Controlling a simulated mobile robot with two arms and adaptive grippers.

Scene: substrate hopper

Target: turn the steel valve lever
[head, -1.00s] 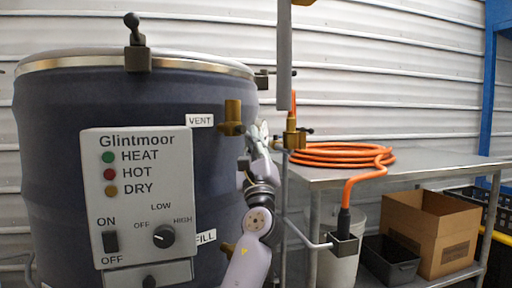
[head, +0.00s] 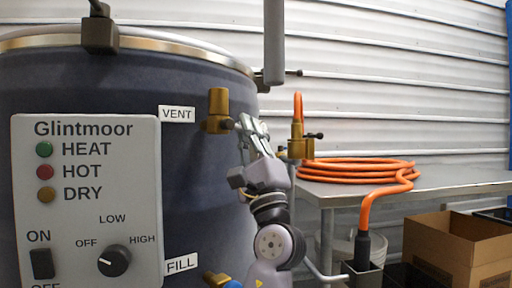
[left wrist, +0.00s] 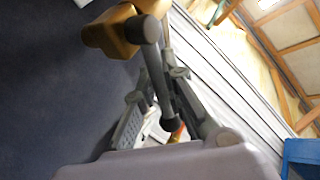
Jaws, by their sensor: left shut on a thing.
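The steel valve lever (left wrist: 157,75) is a grey bar with dark round ends, running from the brass vent valve (left wrist: 112,32) in the left wrist view. The same brass valve (head: 217,110) sticks out of the dark drum beside the VENT label in the head view. My left gripper (head: 252,130) is at the right of this valve, and its fingers are shut on the lever. In the left wrist view the fingers (left wrist: 160,92) lie on both sides of the bar, which partly hides them. The lever is mostly hidden by the gripper in the head view. My right gripper is out of view.
The drum (head: 190,160) carries a control panel (head: 90,200). A second brass valve (head: 301,143) with an orange hose stands close right of my gripper. A steel table (head: 440,184) holds the coiled hose (head: 350,170). A cardboard box (head: 455,250) is below. A grey vertical pipe (head: 274,45) hangs above.

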